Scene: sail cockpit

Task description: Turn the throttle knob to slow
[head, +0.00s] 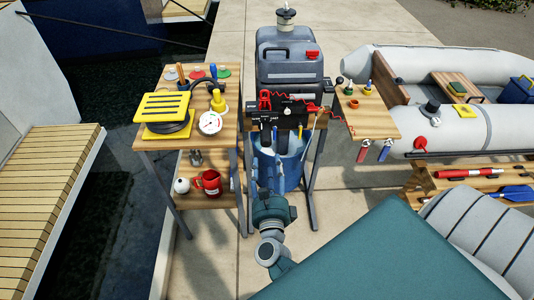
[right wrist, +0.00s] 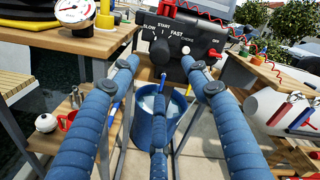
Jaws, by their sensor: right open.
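The black control panel (head: 291,116) faces me at the middle of the head view, below a grey outboard motor. My right gripper (right wrist: 160,72) is open and empty. Its blue fingers spread toward the panel, with the knob ahead between the two upper ones and apart from them. The gripper (head: 275,141) also shows just below the panel in the head view. My left gripper is out of view.
A wooden table (head: 224,130) at left holds a yellow slatted block, a gauge and small items. A small wooden shelf (head: 372,128) is right of the panel, with a red coiled cord (head: 338,120) near it. A blue bucket (right wrist: 148,125) stands below the panel.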

